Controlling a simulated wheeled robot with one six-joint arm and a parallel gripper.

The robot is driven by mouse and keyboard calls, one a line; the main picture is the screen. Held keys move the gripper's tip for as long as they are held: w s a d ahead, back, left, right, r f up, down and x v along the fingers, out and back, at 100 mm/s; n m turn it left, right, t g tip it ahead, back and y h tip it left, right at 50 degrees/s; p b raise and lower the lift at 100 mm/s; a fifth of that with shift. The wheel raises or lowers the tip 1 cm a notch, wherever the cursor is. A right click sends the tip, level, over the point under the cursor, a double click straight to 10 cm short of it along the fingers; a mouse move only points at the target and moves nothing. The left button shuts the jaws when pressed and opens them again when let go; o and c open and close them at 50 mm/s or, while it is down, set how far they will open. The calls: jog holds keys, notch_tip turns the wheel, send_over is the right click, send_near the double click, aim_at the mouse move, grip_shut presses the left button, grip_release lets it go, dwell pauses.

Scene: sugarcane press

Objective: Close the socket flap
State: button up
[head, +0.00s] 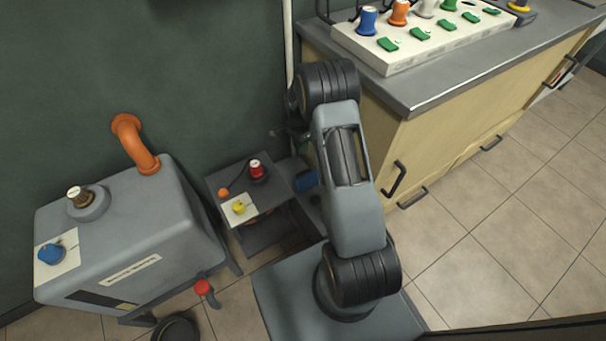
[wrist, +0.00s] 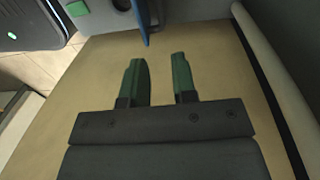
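The rest of the socket is cut off by the frame. My gripper (wrist: 158,68) is open and empty, with its two green-tipped fingers pointing towards the flap and a small gap between. My arm hides most of my gripper there.
The beige cabinet (head: 440,135) carries a white panel (head: 420,52) with several coloured knobs. A white pipe (head: 289,50) runs down the wall. A small grey table (head: 270,187) and a grey machine (head: 135,235) stand left. The tiled floor at right is clear.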

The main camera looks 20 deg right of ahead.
aim_at(305, 178)
jog(key=f+b, duration=0.1)
jog(key=f, duration=0.3)
jog(key=s+f+b, duration=0.1)
jog(key=f+b, duration=0.1)
jog(key=f, duration=0.3)
jog(key=f+b, duration=0.1)
jog(key=f, duration=0.3)
jog(key=shift+s+d+f+b, duration=0.15)
jog(key=shift+s+f+b, duration=0.05)
jog(key=shift+f+b, duration=0.1)
jog(key=shift+r, duration=0.1)
grip_shut()
